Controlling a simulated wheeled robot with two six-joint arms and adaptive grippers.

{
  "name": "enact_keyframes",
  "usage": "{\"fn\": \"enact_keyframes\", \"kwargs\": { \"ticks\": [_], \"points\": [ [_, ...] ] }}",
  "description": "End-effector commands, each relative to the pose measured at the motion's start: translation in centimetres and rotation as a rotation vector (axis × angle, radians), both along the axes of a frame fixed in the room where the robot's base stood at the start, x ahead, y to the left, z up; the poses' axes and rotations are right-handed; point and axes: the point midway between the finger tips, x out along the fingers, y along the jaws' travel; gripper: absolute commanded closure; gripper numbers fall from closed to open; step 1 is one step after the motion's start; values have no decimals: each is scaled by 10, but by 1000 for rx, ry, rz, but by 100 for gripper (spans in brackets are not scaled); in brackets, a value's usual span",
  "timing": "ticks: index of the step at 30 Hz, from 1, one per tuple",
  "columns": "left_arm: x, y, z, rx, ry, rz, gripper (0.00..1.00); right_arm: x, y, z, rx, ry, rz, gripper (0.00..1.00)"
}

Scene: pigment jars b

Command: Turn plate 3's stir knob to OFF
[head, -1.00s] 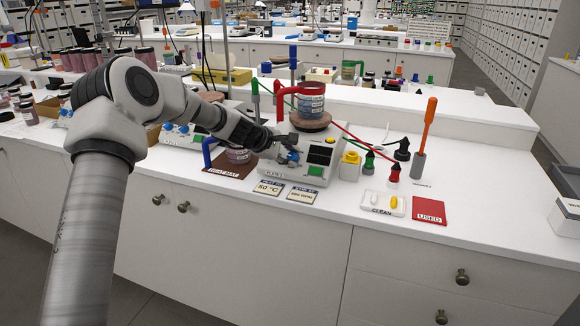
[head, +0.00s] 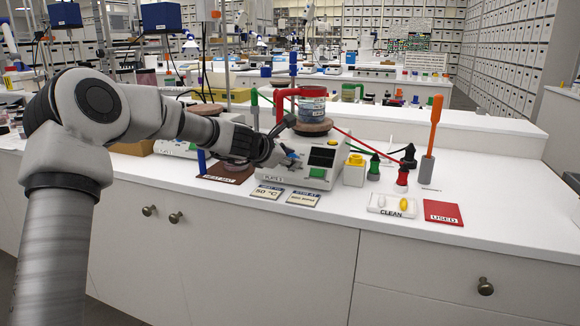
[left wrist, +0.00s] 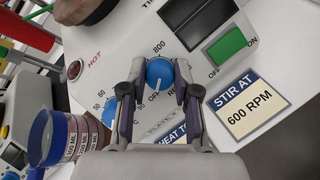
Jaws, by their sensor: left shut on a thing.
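Plate 3 (head: 300,183) is a pale hotplate with a dark display and a green switch (left wrist: 228,45). Its blue stir knob (left wrist: 160,72) is between the fingertips of my left gripper (left wrist: 159,68), which is shut on it. A short white mark on the knob points down in the left wrist view, close to the OFF print. A second blue knob (left wrist: 109,109) sits beside it, partly behind the left finger. In the head view my left gripper (head: 278,154) is at the plate's front and partly covers the knobs. My right gripper is not in view.
A jar (head: 311,104) with a red handle stands on plate 3's round top. A blue-handled jar (left wrist: 62,135) is left of the plate. Cards (head: 304,198) lie in front. A yellow-topped block (head: 354,170), coloured-capped bottles and a red USED mat (head: 443,213) are to the right.

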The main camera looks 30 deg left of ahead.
Motion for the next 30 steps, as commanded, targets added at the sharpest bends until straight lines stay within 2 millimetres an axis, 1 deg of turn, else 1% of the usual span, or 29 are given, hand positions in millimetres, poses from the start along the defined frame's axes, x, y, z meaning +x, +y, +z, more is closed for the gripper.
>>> {"fn": "enact_keyframes", "kwargs": {
  "ticks": [1,3,15,16,18,30],
  "points": [
    [0,0,-2,-6,-1,5,100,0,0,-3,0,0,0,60],
    [0,0,-2,-12,-2,12,100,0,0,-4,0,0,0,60],
    [0,0,-1,-19,-2,17,100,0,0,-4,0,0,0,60],
    [0,0,-1,-19,-2,17,66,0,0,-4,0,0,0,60],
    [0,0,-1,-18,-2,17,44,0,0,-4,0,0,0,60],
    [0,0,0,-17,-4,16,44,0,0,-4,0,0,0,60]
  ]
}}
